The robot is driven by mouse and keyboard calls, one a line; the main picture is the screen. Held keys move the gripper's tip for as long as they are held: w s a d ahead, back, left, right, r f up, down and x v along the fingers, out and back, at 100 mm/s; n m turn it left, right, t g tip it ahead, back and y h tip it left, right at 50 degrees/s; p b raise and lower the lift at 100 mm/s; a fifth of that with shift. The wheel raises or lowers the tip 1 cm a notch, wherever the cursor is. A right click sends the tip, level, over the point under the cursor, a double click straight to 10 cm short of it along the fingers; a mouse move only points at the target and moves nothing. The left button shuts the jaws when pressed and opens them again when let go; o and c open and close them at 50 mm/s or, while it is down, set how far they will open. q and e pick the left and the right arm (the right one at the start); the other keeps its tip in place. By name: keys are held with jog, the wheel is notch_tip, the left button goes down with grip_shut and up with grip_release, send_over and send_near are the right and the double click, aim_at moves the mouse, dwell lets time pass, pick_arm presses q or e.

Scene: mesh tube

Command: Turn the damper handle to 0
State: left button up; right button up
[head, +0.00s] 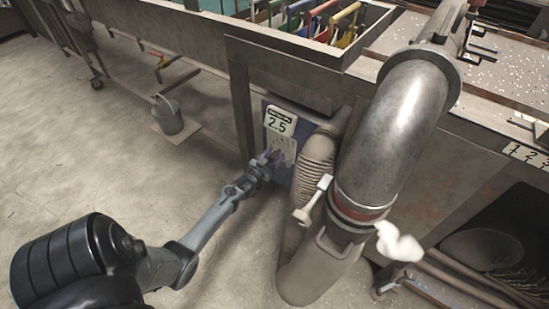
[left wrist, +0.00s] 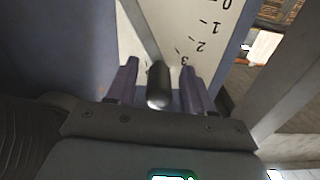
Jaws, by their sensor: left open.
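The damper handle (left wrist: 158,86) shows in the left wrist view as a lever with a dark rounded grip, between my left gripper's two purple-grey fingers. My left gripper (left wrist: 159,72) is open, with a finger on each side of the grip and small visible gaps. The white scale plate (left wrist: 205,22) behind it carries the marks 0, 1, 2 and 3, with 3 nearest the grip. The handle is too small to make out there. My right gripper is not in view.
A ribbed hose (head: 318,160) and a large metal pipe (head: 400,125) stand just right of the box. A bench leg (head: 242,105) stands to its left. A metal watering can (head: 167,114) is on the floor further left. The floor around my left arm is clear.

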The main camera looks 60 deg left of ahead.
pick_arm(q)
jog(key=shift+w, duration=0.15)
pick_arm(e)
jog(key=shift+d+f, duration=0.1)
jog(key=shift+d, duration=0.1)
pick_arm(q)
grip_shut()
jog(key=shift+d, duration=0.1)
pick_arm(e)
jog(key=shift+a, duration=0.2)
